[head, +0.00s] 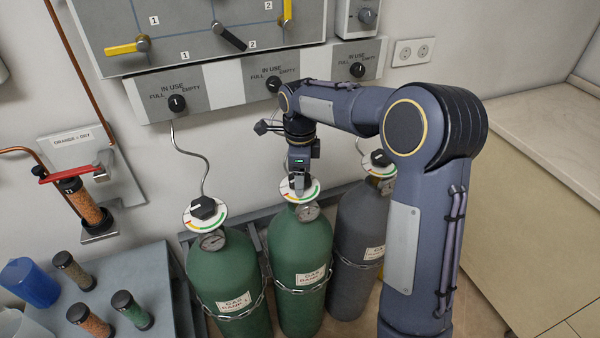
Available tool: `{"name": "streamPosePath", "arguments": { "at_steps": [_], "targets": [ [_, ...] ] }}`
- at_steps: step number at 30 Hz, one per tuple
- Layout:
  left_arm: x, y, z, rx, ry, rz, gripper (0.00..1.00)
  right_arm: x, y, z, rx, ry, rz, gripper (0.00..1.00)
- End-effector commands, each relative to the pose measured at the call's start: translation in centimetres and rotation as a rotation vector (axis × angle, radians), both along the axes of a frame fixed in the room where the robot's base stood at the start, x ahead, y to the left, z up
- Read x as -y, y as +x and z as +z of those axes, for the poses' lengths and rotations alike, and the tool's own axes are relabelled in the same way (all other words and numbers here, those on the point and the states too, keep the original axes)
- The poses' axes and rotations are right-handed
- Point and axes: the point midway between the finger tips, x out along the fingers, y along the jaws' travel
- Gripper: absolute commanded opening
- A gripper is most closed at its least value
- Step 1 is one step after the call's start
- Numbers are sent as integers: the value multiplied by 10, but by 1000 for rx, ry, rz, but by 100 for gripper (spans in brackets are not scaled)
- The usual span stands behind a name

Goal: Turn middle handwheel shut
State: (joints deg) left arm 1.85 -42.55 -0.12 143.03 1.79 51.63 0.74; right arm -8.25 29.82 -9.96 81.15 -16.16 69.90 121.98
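The middle gas cylinder (300,250) is green and stands upright between another green cylinder and a grey one. On its top is a white dial disc (313,191) with coloured marks. The dark middle handwheel sits at the disc's centre and is mostly hidden by my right gripper (299,188). My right arm comes in from the right, and its gripper points down onto that handwheel. The fingertips are too small and overlapped to tell whether they are closed on it. My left gripper is not in view.
The left handwheel (204,207) and the right handwheel (380,158) stand on the neighbouring cylinders. A chain (300,289) crosses the cylinders' fronts. A wall panel with IN USE knobs (177,103) hangs above. A grey table (150,285) with capped tubes is at the lower left.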

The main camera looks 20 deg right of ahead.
Motion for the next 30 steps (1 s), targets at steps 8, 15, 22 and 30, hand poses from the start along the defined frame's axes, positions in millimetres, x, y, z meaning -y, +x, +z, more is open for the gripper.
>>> {"name": "streamPosePath", "arguments": {
  "at_steps": [8, 15, 22, 30],
  "targets": [
    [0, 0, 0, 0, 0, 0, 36, 0, 0, 0, -1, 0, 1, 75],
    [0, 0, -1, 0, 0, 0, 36, -1, 1, 23, 3, 1, 2, 75],
    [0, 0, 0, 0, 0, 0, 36, -1, 0, 62, 3, 1, 1, 75],
    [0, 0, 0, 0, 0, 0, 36, 0, 0, 78, -1, 0, 1, 75]
  ]
}}
